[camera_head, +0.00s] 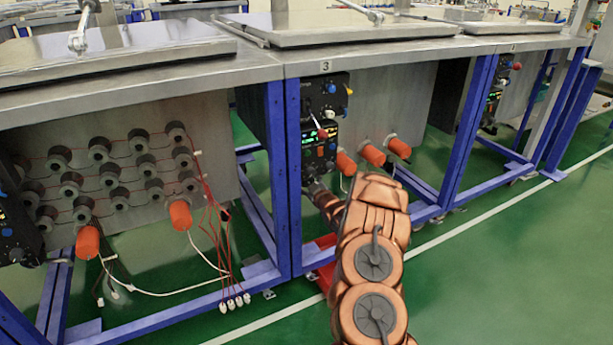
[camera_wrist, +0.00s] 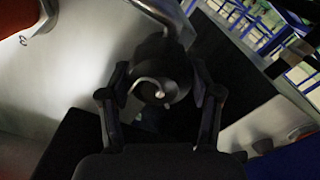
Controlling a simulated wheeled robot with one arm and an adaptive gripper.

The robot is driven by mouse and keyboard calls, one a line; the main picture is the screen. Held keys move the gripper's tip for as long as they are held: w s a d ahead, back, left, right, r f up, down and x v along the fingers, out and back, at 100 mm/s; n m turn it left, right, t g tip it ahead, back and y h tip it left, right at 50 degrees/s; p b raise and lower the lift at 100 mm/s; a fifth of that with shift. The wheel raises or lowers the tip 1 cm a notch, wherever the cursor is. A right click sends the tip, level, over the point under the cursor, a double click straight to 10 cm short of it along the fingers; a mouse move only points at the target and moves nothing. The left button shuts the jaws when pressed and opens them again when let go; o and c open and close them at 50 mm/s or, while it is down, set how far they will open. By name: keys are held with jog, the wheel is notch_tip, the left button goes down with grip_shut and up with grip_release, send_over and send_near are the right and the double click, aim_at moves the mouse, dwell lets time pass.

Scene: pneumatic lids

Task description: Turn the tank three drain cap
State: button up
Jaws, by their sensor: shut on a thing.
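Tank three (camera_head: 385,105) is the grey metal tank under the counter marked with a 3. My arm reaches low beneath it, and my gripper (camera_head: 312,186) is at its lower left, below the control panel, small and partly hidden. In the wrist view, a dark round drain cap (camera_wrist: 165,66) with a pale curved mark on its end sits between the two fingers of my gripper (camera_wrist: 159,88). The fingers are closed on it from both sides. A curved metal pipe (camera_wrist: 160,12) runs just above the cap. The cap cannot be made out clearly in the head view.
A black control panel (camera_head: 320,135) is above my gripper. Several orange cylinders, one of them nearest (camera_head: 346,163), stick out of the tank. A blue frame leg (camera_head: 293,180) stands close on the left. Loose red wires (camera_head: 214,225) hang further left. Green floor (camera_head: 500,270) is clear at right.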

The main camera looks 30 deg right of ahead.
jog(key=shift+n+p, duration=0.75)
jog(key=shift+n, duration=0.95)
jog(key=o, duration=1.1)
jog(key=shift+o, duration=0.2)
jog(key=shift+s, duration=0.15)
jog(key=s+a, duration=0.1)
jog(key=s, duration=1)
jog(key=shift+s, duration=0.35)
jog(key=shift+s, duration=0.1)
